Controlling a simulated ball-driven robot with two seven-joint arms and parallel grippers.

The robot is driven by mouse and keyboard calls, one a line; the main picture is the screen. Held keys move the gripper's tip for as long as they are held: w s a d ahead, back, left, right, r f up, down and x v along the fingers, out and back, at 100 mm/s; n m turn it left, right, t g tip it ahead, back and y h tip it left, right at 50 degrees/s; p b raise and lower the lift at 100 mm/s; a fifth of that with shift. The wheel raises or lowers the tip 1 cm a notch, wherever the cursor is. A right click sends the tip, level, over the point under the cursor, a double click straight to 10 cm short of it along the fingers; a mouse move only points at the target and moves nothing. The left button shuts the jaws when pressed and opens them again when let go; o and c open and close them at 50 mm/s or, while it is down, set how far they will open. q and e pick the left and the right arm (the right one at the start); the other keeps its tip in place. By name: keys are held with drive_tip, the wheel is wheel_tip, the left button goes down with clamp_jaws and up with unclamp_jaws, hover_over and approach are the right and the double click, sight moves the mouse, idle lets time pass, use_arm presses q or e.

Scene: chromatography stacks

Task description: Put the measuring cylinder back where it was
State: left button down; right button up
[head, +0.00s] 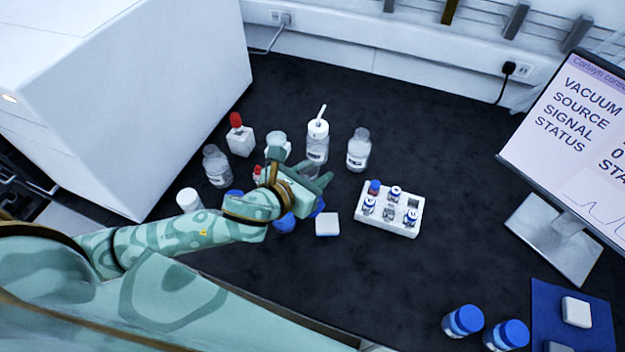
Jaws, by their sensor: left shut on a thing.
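My left gripper (299,171) is over the middle of the dark bench, among the bottles. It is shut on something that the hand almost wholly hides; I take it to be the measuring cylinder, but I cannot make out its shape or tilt. A clear vessel with a pale top (277,139) shows just behind the hand; I cannot tell whether the gripper touches it. My right gripper is not in view.
Close around the hand stand a wash bottle (317,142), clear bottles (358,149) (217,166), a red-topped bottle (240,136) and a white block (328,224). A white vial rack (403,221) is right of it. A monitor (575,130) stands right. The bench front centre is clear.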

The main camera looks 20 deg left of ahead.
use_arm(q)
drive_tip(key=shift+w+d, duration=0.1)
drive_tip(key=shift+w, duration=0.15)
drive_tip(key=w+a+f+b, duration=0.7)
drive_tip(key=w+f, duration=0.3)
drive_tip(key=f, duration=0.2)
drive_tip(key=shift+w+a+f, duration=0.35)
drive_tip(key=shift+w+a, duration=0.05)
drive_tip(key=shift+a, duration=0.05)
drive_tip(key=shift+f, duration=0.2)
drive_tip(key=c, duration=0.9)
unclamp_jaws()
drive_tip(key=shift+c, duration=0.2)
